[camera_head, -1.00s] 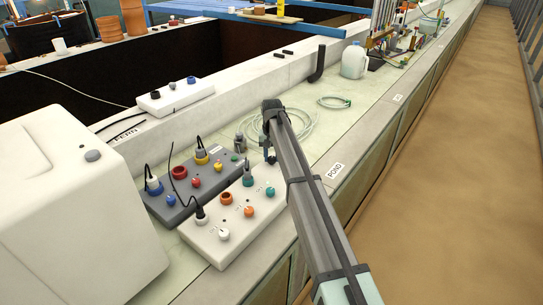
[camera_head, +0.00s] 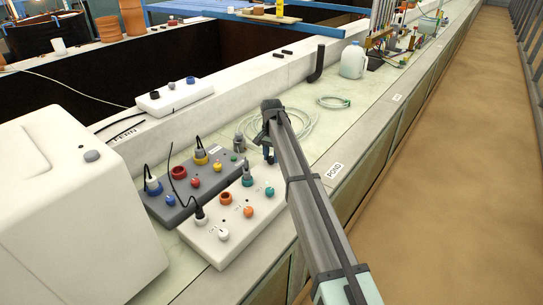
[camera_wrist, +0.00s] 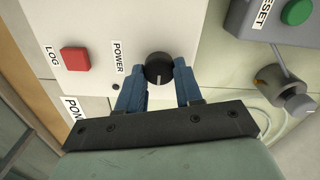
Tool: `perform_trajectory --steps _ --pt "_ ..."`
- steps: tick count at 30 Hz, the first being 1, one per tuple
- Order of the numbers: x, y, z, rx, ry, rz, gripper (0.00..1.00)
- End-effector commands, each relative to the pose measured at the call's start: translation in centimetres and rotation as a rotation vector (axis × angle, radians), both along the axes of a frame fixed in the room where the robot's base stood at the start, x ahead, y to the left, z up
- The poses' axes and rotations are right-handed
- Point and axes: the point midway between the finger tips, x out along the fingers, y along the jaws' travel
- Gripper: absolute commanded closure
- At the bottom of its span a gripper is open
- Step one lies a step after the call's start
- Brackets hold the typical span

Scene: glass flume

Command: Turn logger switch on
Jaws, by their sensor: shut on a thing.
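A white logger box (camera_head: 245,225) with LOG and POWER labels lies on the bench; it also shows in the wrist view (camera_wrist: 85,20). A black round knob (camera_wrist: 159,68) sits by the POWER label, its white pointer line facing my gripper's palm. My gripper (camera_wrist: 160,75) is shut on this knob, with one blue finger on each side. A red square button (camera_wrist: 75,60) sits by the LOG label, apart from the fingers. In the head view my gripper (camera_head: 267,148) is over the far end of the white box, and the arm hides the knob.
A grey box (camera_head: 185,205) with coloured sockets and cables lies left of the white one; its green RESET button (camera_wrist: 296,12) shows in the wrist view. A coiled clear hose (camera_head: 300,128) lies beyond. A large white case (camera_head: 75,210) stands at left.

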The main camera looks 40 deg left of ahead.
Motion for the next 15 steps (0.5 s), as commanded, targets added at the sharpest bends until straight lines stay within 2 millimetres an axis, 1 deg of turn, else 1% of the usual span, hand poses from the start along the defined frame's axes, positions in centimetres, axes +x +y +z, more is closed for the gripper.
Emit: perform_trajectory --steps 6,7,15 --pt "0.0 0.01 0.0 0.0 0.0 -0.002 0.96" --pt "0.0 0.01 0.0 0.0 0.0 -0.002 0.64" --pt "0.0 0.0 0.0 0.0 0.0 -0.001 0.4"
